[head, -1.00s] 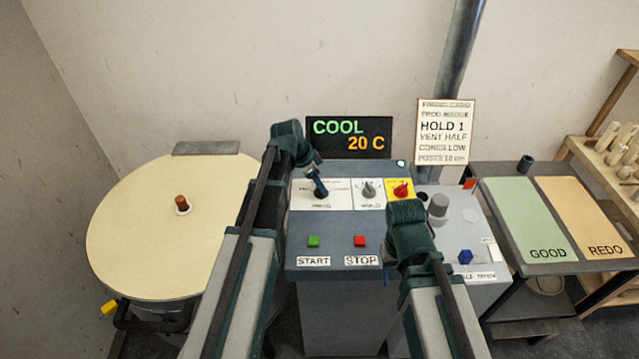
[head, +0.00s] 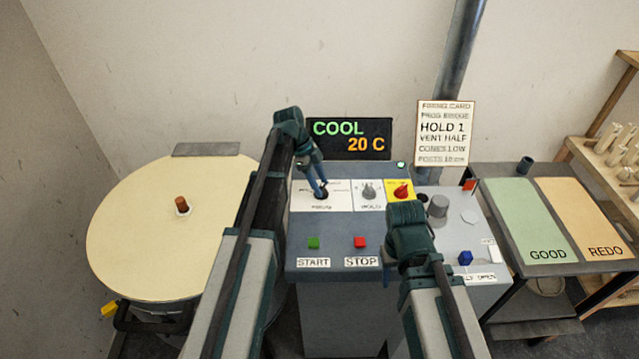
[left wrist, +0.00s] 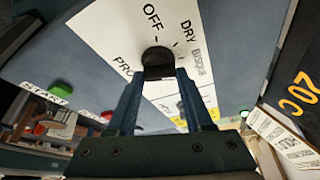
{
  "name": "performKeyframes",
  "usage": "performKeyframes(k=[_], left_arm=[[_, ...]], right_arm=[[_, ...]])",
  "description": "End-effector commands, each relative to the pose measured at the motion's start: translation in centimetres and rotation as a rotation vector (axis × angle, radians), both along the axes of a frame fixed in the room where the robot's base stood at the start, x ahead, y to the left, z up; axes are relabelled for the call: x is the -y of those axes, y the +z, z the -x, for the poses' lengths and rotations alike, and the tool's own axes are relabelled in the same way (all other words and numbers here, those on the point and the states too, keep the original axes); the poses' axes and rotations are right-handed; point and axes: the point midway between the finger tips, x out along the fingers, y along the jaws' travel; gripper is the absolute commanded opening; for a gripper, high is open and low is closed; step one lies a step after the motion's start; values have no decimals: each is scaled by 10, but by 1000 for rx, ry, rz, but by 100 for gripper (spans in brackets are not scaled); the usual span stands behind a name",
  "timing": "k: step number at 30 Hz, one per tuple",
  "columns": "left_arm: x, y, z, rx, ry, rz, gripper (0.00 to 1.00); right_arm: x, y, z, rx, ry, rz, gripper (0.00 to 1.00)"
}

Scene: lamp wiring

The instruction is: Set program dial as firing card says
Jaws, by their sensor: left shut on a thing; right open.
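The firing card (head: 445,133) on the wall reads PROG BISQUE, HOLD 1, VENT HALF, CONES LOW and a posts line. The dark program dial (left wrist: 157,56) is on the white panel in the left wrist view, with OFF, DRY and BISQUE printed around it. My left gripper (left wrist: 157,72) is shut on the dial, and it shows over the panel in the head view (head: 321,190). I cannot tell which mark the dial points at. My right gripper (head: 409,217) is at the control box's right side; its fingers are mostly hidden.
The display (head: 350,138) reads COOL, 20 C. The grey hold dial (head: 369,191) and a red knob (head: 402,191) are right of the program dial. The green START (head: 313,243) and red STOP (head: 360,242) buttons are in front. A round kiln lid (head: 140,235) lies left.

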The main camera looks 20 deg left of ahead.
Motion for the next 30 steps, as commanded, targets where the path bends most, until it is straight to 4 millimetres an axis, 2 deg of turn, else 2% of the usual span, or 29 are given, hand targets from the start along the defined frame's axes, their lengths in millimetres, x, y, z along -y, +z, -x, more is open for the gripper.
performKeyframes(k=[19,20,24,30], left_arm=[[-1,0,0,1,-40,-3,0],[-1,0,0,1,-40,-3,57],[-1,0,0,0,-40,-2,81],[0,0,0,0,-40,-2,81]], right_arm=[[0,0,0,0,0,0,50],[0,0,0,0,0,0,50],[0,0,0,0,0,0,50],[0,0,0,0,0,0,50]])
